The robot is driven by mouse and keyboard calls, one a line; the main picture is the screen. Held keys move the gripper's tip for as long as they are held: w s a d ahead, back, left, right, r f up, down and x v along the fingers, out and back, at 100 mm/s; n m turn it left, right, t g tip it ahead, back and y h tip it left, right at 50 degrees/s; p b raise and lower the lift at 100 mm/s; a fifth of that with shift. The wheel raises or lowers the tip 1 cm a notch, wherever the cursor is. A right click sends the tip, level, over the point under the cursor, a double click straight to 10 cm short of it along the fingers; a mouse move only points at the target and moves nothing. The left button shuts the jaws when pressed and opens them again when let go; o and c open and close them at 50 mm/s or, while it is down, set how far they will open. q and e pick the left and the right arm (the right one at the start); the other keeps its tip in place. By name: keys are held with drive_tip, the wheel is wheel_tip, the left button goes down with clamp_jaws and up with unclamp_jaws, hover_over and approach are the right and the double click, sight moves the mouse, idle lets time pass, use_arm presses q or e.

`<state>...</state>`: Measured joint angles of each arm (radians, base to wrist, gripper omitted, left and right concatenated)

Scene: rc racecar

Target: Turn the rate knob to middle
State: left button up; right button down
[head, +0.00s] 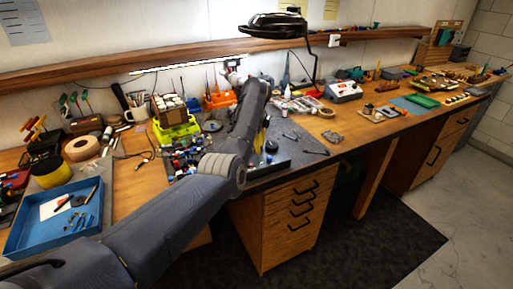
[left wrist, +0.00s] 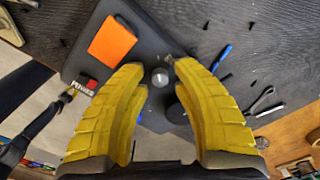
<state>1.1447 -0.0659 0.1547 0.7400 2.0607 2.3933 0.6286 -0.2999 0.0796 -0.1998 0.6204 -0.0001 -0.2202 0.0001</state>
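In the left wrist view, a small grey round knob (left wrist: 160,77) stands on a dark flat device with an orange patch (left wrist: 111,41). The two yellow fingers of my left gripper (left wrist: 160,68) are open and apart, with the knob showing between their tips. I cannot tell how far above the knob the tips are, and I see no clear contact. In the head view, my left arm crosses the bench and hides most of the gripper; a bit of yellow finger (head: 261,135) shows beside the forearm. The device is mostly hidden there. My right gripper is not in view.
In the left wrist view, a blue-handled screwdriver (left wrist: 221,59) and pliers (left wrist: 262,103) lie to the right. In the head view, a blue tray (head: 22,247) stands at left, a lamp (head: 277,25) hangs above, and a white-and-red device (head: 343,91) stands to the right.

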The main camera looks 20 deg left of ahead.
use_arm(q)
drive_tip(key=shift+o, duration=0.2)
drive_tip(key=shift+f, duration=0.2)
clamp_jaws()
